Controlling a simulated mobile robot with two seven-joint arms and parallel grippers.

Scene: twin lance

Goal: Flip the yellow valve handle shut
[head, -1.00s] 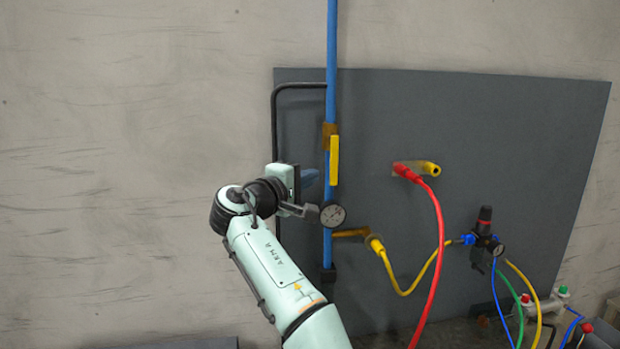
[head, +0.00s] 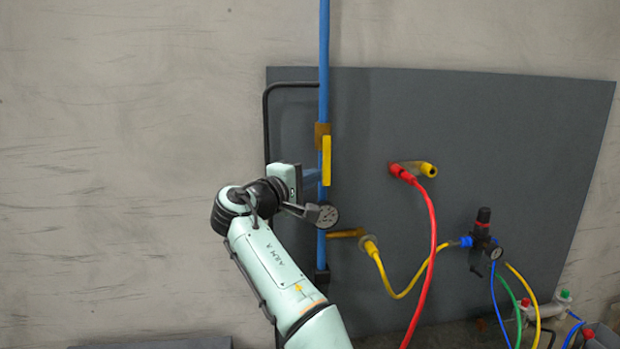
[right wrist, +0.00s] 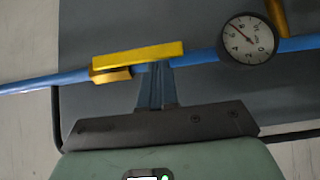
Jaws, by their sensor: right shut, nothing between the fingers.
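The yellow valve handle (head: 327,161) hangs upright along the vertical blue pipe (head: 323,60), just below its brass valve body (head: 322,129). In the right wrist view the handle (right wrist: 138,55) runs lengthwise along the pipe. My right gripper (head: 318,174) is to the left of the handle's lower part, its fingers together and empty. In the right wrist view the fingertips (right wrist: 156,66) reach the pipe beside the handle's lower end; I cannot tell whether they touch it. My left gripper is not in view.
A round gauge (head: 327,216) sits on the pipe just below the gripper. A black bent pipe (head: 266,120) runs left of it. A red hose (head: 432,230) and yellow hose (head: 405,290) hang to the right. The grey panel (head: 460,120) is mostly bare above them.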

